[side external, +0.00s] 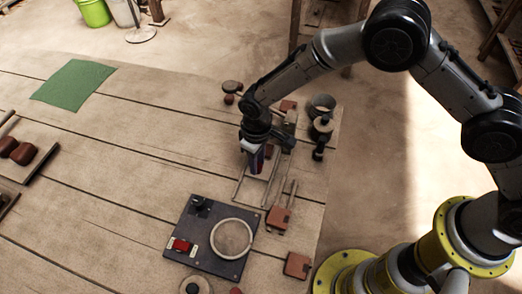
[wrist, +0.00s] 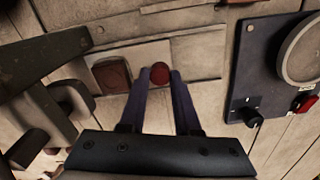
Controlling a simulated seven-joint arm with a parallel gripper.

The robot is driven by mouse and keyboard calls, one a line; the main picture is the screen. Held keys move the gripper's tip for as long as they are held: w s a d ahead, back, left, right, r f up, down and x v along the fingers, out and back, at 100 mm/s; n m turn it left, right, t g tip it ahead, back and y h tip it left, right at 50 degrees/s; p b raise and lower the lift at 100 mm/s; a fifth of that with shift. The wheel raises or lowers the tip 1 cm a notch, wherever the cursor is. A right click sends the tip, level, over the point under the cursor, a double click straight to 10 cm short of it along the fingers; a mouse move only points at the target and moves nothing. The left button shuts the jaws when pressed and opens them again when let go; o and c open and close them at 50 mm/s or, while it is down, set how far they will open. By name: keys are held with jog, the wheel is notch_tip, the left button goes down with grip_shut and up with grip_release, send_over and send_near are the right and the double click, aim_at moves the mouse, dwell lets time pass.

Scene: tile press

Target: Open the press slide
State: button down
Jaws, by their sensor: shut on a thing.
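The press slide is a pale flat plate (wrist: 200,60) in the wrist view, with a round dark-red knob (wrist: 160,72) on it. A square recess holding a brown tile (wrist: 111,74) is left of the knob. My gripper (wrist: 159,80) has one finger on each side of the knob and is shut on it. In the side view my gripper (side external: 256,168) points down at the press, beside its pale rails (side external: 272,182). The knob and much of the slide are hidden there by my gripper and wrist.
A dark control panel (side external: 190,248) with a pale ring (side external: 232,238), red switch and black knob stands close by, also seen in the wrist view (wrist: 244,75). Terracotta blocks (side external: 278,218) lie near the rails. A green mat (side external: 74,84) lies far left, with clear tabletop between.

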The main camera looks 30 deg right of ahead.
jog(key=s+a, duration=0.5)
jog(key=c, duration=0.6)
grip_release()
jog(key=shift+r, duration=0.1)
notch_tip(320, 180, up, 14)
jog(key=shift+f, duration=0.15)
